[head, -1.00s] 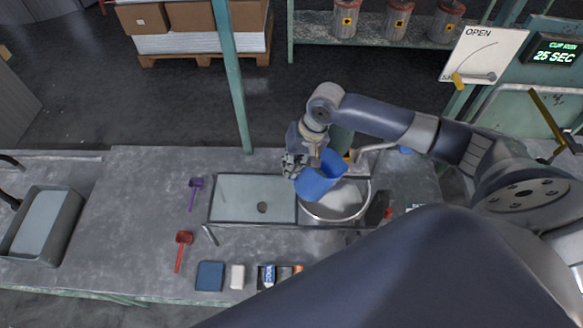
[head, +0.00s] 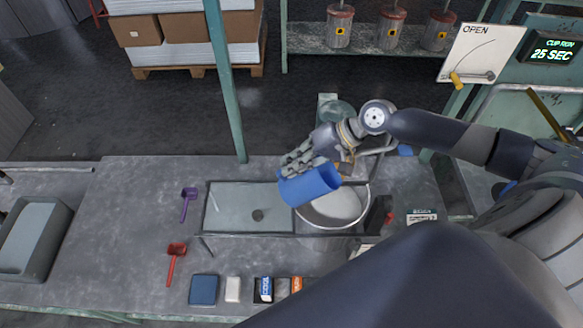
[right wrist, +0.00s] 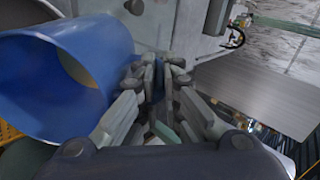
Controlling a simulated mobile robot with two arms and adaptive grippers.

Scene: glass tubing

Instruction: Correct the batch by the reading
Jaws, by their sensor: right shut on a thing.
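My right gripper (head: 302,160) is shut on a blue cup (head: 309,186). The cup is tilted well over, near the left rim of a round metal bowl (head: 352,212) that holds pale material. In the right wrist view the cup (right wrist: 110,50) lies on its side, its open mouth facing left, and the closed fingers (right wrist: 158,75) grip its wall. A panel sign reading OPEN (head: 483,52) and a green display (head: 554,52) reading "25 SEC" are at the upper right. A purple scoop (head: 188,203) and a red scoop (head: 174,262) lie on the bench. My left gripper is out of view.
A shallow tray with a drain hole (head: 235,212) sits left of the bowl. A blue block (head: 203,290), a white block (head: 232,289) and small boxes (head: 264,290) line the front edge. A grey tub (head: 32,235) stands far left. A green post (head: 226,90) rises behind the bench.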

